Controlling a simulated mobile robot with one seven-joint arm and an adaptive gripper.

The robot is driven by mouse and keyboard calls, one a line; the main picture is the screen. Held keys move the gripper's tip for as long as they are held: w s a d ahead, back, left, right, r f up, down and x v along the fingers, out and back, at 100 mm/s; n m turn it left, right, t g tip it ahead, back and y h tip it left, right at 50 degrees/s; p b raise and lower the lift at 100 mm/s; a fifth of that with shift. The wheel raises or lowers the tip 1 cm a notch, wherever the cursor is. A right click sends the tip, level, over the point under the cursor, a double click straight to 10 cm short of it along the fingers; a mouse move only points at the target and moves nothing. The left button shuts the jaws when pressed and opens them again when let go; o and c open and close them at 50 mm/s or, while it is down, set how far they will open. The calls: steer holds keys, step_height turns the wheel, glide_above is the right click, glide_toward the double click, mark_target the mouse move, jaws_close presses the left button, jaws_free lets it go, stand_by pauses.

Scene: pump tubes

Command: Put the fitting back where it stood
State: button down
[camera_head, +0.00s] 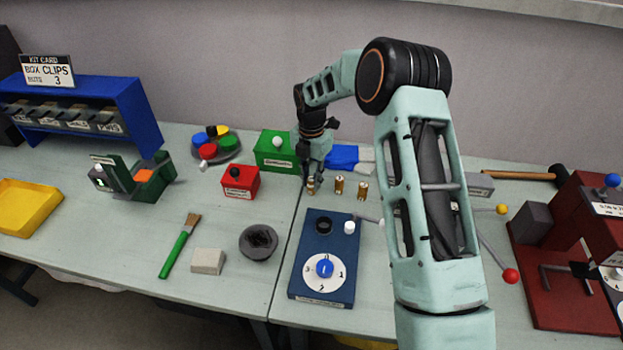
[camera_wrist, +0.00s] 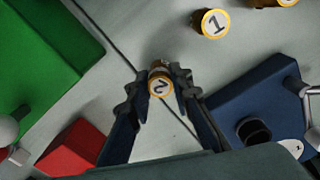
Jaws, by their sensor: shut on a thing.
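My gripper (camera_head: 312,178) is shut on a small brass fitting (camera_head: 311,188) at the left end of a short row. In the wrist view, my gripper's fingertips (camera_wrist: 160,88) close on both sides of the held fitting (camera_wrist: 160,80), whose top carries a number that looks like 2. I cannot tell whether its base touches the table. A fitting marked 1 (camera_wrist: 212,23) stands apart from it; it also shows in the head view (camera_head: 339,186). A further fitting (camera_head: 362,190) stands to the right, cut off at the wrist view's top edge (camera_wrist: 287,3).
A blue block with a dial (camera_head: 310,238) lies just in front of the row. A green box (camera_head: 268,150) and a red box (camera_head: 240,182) stand to the left. A blue-and-white object (camera_head: 343,157) lies behind. A dark round dish (camera_head: 258,242) is at front left.

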mark_target(311, 179)
steer(key=c, duration=2.2)
jaws_free()
steer(key=shift+f, duration=0.15)
steer(key=o, duration=0.5)
steer(key=shift+c, duration=0.2)
step_height(311, 179, up, 12)
steer(key=b, duration=0.1)
steer(key=shift+r, duration=0.25)
steer(key=shift+a, duration=0.1)
